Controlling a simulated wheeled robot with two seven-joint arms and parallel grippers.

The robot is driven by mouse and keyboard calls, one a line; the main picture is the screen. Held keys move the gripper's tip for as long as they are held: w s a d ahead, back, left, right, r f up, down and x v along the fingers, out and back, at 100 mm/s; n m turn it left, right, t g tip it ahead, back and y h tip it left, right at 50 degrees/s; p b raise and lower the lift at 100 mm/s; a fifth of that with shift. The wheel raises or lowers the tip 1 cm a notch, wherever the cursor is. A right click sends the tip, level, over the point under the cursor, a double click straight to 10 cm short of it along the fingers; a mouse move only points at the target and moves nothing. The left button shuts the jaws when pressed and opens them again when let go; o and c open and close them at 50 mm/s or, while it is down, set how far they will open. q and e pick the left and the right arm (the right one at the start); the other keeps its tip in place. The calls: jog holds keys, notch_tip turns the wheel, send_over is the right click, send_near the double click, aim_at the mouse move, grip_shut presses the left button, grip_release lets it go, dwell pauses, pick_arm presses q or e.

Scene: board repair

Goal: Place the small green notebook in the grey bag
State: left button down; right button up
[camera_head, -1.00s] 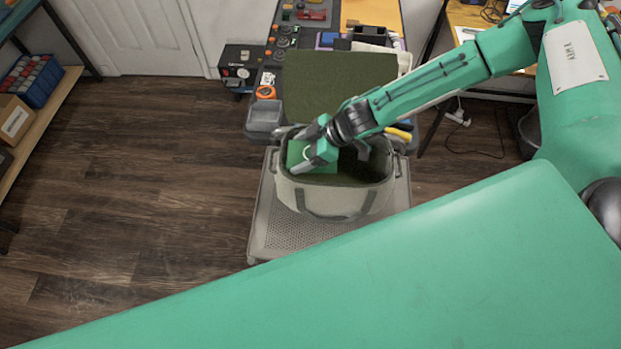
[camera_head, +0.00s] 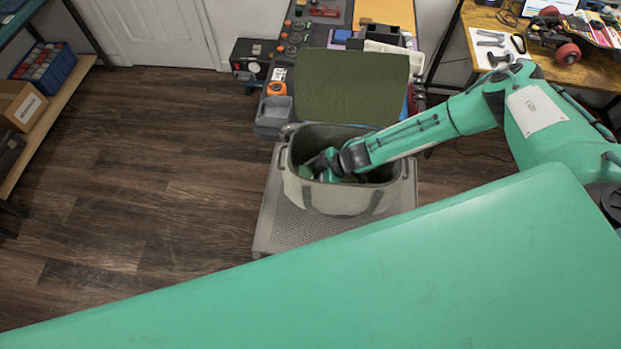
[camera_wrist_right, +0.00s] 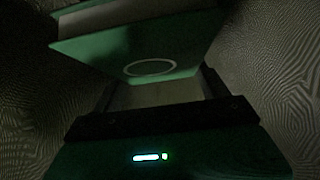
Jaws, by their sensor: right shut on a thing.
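The grey bag (camera_head: 340,203) stands open on a grey perforated platform. My right arm reaches in from the right, and my right gripper (camera_head: 318,168) is down inside the bag's opening, near its left side. In the right wrist view the small green notebook (camera_wrist_right: 140,50) is held between the fingers of my right gripper (camera_wrist_right: 160,90). Its pale page edge and a light ring mark on its cover show. Dark bag fabric surrounds it. In the head view the notebook is mostly hidden by the gripper and bag wall. My left gripper is not in view.
The perforated platform (camera_head: 283,222) sits on the wood floor. My large green body part covers the foreground.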

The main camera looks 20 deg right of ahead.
jog(key=shift+f, duration=0.9)
jog(key=shift+f, duration=0.1)
jog(key=o, duration=1.1)
jog(key=shift+c, duration=0.2)
jog(key=shift+r, duration=0.25)
jog(key=shift+d, duration=0.3)
jog(key=shift+b+v, duration=0.5)
jog(key=shift+v, duration=3)
jog(key=shift+a, duration=0.15)
